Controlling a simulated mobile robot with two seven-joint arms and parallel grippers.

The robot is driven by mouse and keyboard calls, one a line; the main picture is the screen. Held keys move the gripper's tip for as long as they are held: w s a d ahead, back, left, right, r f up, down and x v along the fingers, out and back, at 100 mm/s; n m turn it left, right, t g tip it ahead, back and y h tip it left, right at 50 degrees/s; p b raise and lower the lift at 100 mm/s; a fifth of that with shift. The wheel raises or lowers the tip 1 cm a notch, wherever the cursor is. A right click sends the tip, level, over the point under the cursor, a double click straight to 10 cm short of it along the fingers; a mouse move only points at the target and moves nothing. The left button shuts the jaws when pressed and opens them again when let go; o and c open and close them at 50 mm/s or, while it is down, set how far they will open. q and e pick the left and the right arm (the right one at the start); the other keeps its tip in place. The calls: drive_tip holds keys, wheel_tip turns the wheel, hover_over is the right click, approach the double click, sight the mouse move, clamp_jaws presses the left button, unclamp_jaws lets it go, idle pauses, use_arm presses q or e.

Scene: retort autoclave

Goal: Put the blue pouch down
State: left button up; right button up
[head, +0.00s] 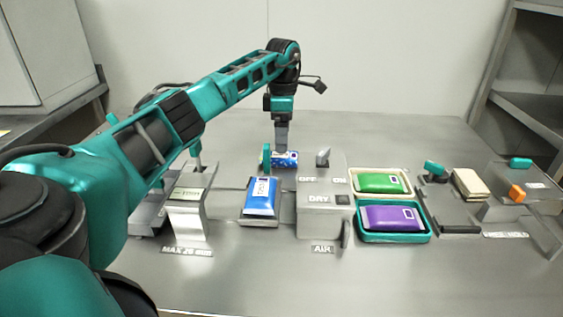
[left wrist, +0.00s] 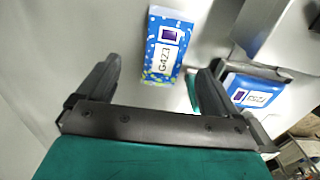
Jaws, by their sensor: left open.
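A blue pouch with a plain front and white label (head: 262,196) lies tilted on a grey stand in the head view; it also shows at the right of the left wrist view (left wrist: 250,92). A second blue pouch, dotted and marked with a purple square (head: 287,160), lies farther back on the table, below my left gripper (head: 281,150). In the left wrist view this dotted pouch (left wrist: 165,48) shows ahead of the gap between the open fingers (left wrist: 155,80). Neither finger visibly grips it. My right gripper is out of view.
A grey box (head: 322,215) with OFF, ON and DRY markings stands right of the plain pouch. Beyond it are a cream tray with a green pouch (head: 380,183) and a teal tray with a purple pouch (head: 395,218). A metal stand (head: 188,210) is at left.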

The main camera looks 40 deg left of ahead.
sight(281, 155)
use_arm(q)
drive_tip(key=f, duration=0.3)
drive_tip(key=f+b, duration=0.1)
drive_tip(key=shift+s+d+f, duration=0.1)
drive_tip(key=shift+s+f, duration=0.1)
drive_tip(key=shift+s, duration=0.15)
drive_tip(key=shift+f, duration=0.5)
drive_tip(key=shift+c, duration=0.4)
drive_tip(key=c, duration=1.1)
drive_tip(key=shift+r, duration=0.15)
